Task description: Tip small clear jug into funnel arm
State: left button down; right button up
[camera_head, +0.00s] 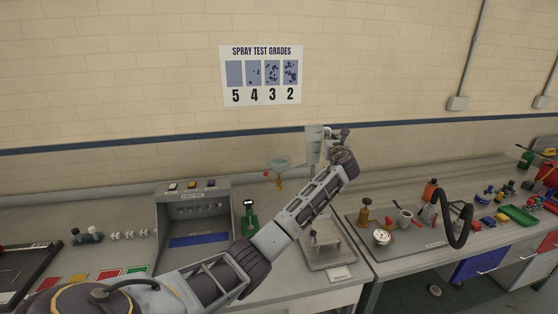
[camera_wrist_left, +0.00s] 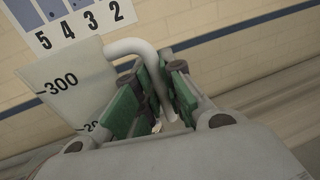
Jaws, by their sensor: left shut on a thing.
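The small clear jug (camera_head: 314,143) is up in the air near the wall in the head view. In the left wrist view the jug (camera_wrist_left: 68,88) shows printed marks, including 300, and a pale curved handle (camera_wrist_left: 133,45). My left gripper (camera_head: 338,138) is shut on the handle, with its green pads (camera_wrist_left: 152,95) on either side. The jug looks about upright in the head view; its contents cannot be made out. The funnel (camera_head: 279,162), a pale bowl with an orange-red part below, is to the left of and lower than the jug, apart from it. My right gripper is not in view.
A grey tray (camera_head: 330,255) with a small stand is below my left arm. A grey console (camera_head: 194,222) and a green-and-black item (camera_head: 249,218) are to its left. The right bench holds a mat (camera_head: 400,240) with cups and bottles, and a black curved hose (camera_head: 458,228).

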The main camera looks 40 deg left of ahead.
aim_at(330, 131)
pick_arm(q)
jog(key=shift+r, duration=1.55)
